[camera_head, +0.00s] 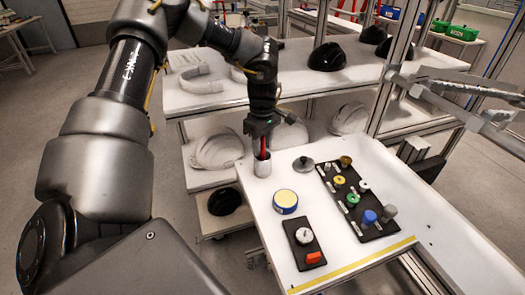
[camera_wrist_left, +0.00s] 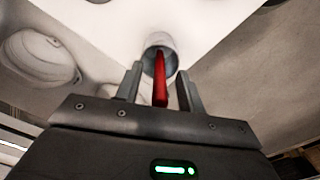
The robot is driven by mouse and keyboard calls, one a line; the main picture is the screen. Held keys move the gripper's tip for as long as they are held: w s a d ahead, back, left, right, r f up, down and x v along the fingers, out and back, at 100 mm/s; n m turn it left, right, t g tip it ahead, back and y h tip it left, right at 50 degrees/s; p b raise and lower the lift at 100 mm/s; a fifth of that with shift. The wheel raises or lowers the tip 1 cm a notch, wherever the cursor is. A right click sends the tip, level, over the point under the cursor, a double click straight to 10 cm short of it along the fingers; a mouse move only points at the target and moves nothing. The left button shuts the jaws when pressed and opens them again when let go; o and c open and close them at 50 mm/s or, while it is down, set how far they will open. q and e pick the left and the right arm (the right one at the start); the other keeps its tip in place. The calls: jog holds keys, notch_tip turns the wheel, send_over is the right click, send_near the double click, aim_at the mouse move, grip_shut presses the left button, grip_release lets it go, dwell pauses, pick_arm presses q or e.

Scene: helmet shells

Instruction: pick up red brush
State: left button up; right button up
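The red brush (camera_head: 263,148) stands upright in a small whitish cup (camera_head: 262,168) at the left back corner of the white table. My left gripper (camera_head: 262,134) is directly above the cup, pointing down at the brush. In the left wrist view the red brush (camera_wrist_left: 160,80) lies between the two fingers of my left gripper (camera_wrist_left: 160,85). The fingers are open, with a gap on both sides of the brush. The cup (camera_wrist_left: 159,55) shows just beyond the fingertips. The lower end of the brush is hidden in the cup. My right gripper is not in view.
The white table (camera_head: 440,235) holds a yellow-and-blue tin (camera_head: 285,201), a grey knobbed disc (camera_head: 303,164), a dark panel with coloured knobs (camera_head: 367,230) and a smaller panel with a red switch (camera_head: 313,258). Helmet shells, including a white one (camera_head: 217,150), rest on shelves behind.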

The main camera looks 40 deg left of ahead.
pick_arm(q)
grip_shut()
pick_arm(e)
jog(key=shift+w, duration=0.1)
pick_arm(q)
jog(key=shift+r, duration=0.15)
